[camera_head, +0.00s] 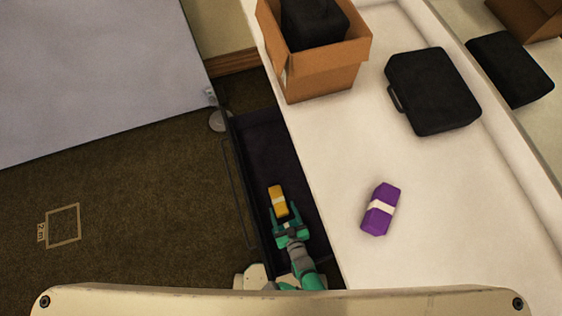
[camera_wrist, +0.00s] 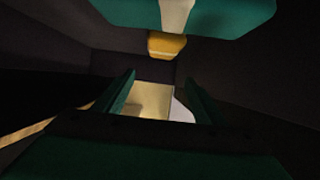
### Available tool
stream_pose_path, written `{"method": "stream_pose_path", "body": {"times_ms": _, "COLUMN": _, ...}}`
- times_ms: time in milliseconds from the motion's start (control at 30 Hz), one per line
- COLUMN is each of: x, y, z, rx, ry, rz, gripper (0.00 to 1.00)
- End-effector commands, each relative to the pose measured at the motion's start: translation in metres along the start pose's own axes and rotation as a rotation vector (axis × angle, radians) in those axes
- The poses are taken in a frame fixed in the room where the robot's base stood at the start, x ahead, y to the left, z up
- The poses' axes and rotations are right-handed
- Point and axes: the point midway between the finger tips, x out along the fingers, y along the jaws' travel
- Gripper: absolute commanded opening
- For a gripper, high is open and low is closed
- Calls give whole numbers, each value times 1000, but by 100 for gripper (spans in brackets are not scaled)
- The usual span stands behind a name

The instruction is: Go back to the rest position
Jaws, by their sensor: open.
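My gripper (camera_head: 289,215), teal with a grey wrist, is over or inside the open dark drawer (camera_head: 262,140); its height is unclear. Its two fingers are apart and nothing shows held between them. A yellow block (camera_head: 278,200) with a pale band lies in the drawer, just ahead of the fingertips. In the wrist view, my gripper (camera_wrist: 158,88) also shows open, with the yellow block (camera_wrist: 167,46) beyond it. A large teal shape with a pale stripe crosses the top of that view; I cannot tell what it is.
A white counter (camera_head: 330,165) runs right of the drawer. It bears a purple block (camera_head: 381,209), a black case (camera_head: 433,91) and a cardboard box (camera_head: 327,72) holding a black item. Carpeted floor (camera_head: 130,210) is clear left of the drawer. A pale grey panel (camera_head: 95,70) fills the upper left.

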Motion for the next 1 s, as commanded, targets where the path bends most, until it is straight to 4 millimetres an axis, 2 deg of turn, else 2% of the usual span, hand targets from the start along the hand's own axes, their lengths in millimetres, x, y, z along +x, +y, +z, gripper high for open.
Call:
{"method": "stream_pose_path", "body": {"times_ms": 167, "x": -9, "y": 0, "z": 0, "rx": 0, "ry": 1, "rz": 0, "gripper": 64}}
{"method": "stream_pose_path", "body": {"times_ms": 767, "x": -11, "y": 1, "z": -1, "rx": 2, "ry": 1, "rz": 5, "gripper": 64}}
{"method": "stream_pose_path", "body": {"times_ms": 867, "x": -19, "y": 3, "z": -8, "rx": 8, "ry": 8, "rz": 10, "gripper": 64}}
{"method": "stream_pose_path", "body": {"times_ms": 1000, "x": -46, "y": 6, "z": -36, "rx": 28, "ry": 35, "rz": 32, "gripper": 64}}
